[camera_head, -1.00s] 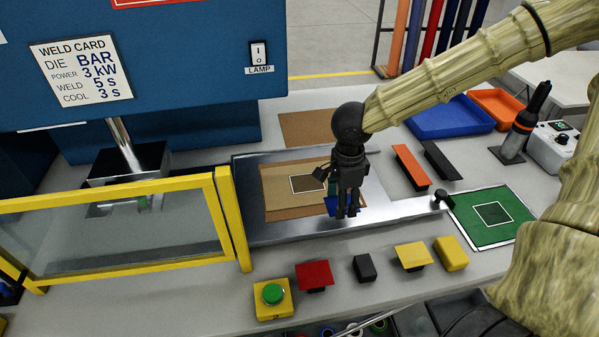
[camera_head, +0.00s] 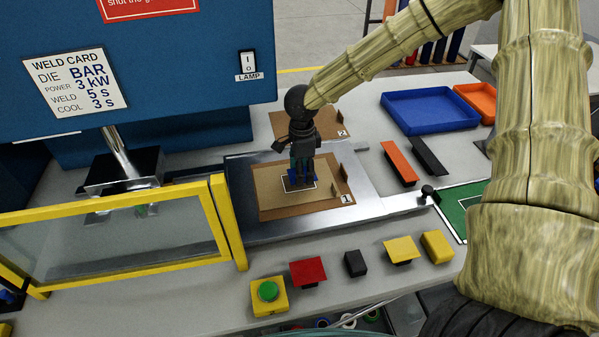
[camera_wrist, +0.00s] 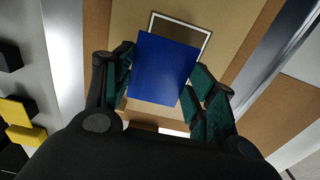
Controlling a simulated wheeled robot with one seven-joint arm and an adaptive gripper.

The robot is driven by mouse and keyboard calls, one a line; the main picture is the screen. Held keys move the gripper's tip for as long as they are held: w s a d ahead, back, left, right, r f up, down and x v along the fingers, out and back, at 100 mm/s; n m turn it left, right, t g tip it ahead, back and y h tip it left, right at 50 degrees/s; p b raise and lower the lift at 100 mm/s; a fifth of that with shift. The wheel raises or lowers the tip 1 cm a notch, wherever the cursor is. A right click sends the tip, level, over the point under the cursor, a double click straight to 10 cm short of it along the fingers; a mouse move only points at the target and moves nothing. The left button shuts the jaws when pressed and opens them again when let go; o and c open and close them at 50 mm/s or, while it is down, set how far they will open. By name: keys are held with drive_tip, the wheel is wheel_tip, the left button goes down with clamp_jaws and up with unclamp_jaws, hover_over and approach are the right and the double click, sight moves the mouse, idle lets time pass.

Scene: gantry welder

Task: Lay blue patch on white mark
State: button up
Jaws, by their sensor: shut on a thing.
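My gripper (camera_head: 302,179) is over the brown board on the metal slide, with its fingers pointing down. It is shut on the blue patch (camera_wrist: 163,68), which sits between the green-padded fingers in the wrist view. In the head view, only a bit of the blue patch (camera_head: 293,181) shows around the fingertips. The white mark is a square outline (camera_wrist: 184,23) on the board, partly hidden behind the patch. In the head view, its outline (camera_head: 300,191) shows around the gripper's tips. I cannot tell whether the patch touches the board.
The brown board (camera_head: 275,207) carries a "1" tag and small upright stops. A second board (camera_head: 325,122) is tagged "2". A yellow guard frame (camera_head: 228,222) stands to the left. In front are a green button (camera_head: 268,290), red (camera_head: 308,271) and yellow pieces (camera_head: 400,250).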

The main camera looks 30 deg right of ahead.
drive_tip(key=shift+w+a+p, duration=0.1)
drive_tip(key=shift+w+p, duration=0.25)
drive_tip(key=shift+w, duration=0.35)
wheel_tip(320, 180, down, 3)
drive_tip(key=shift+f+p, duration=0.2)
drive_tip(key=shift+p, duration=0.5)
drive_tip(key=shift+f, duration=0.1)
drive_tip(key=shift+s+f, duration=0.2)
drive_tip(key=shift+f, duration=0.25)
drive_tip(key=shift+s+f, duration=0.15)
drive_tip(key=shift+c, duration=0.2)
drive_tip(key=o, duration=0.7)
drive_tip(key=shift+f, duration=0.1)
drive_tip(key=shift+o, duration=0.6)
drive_tip(key=shift+f, duration=0.15)
drive_tip(key=shift+w, duration=0.2)
drive_tip(key=shift+w+r, duration=0.1)
drive_tip(key=shift+r, duration=0.25)
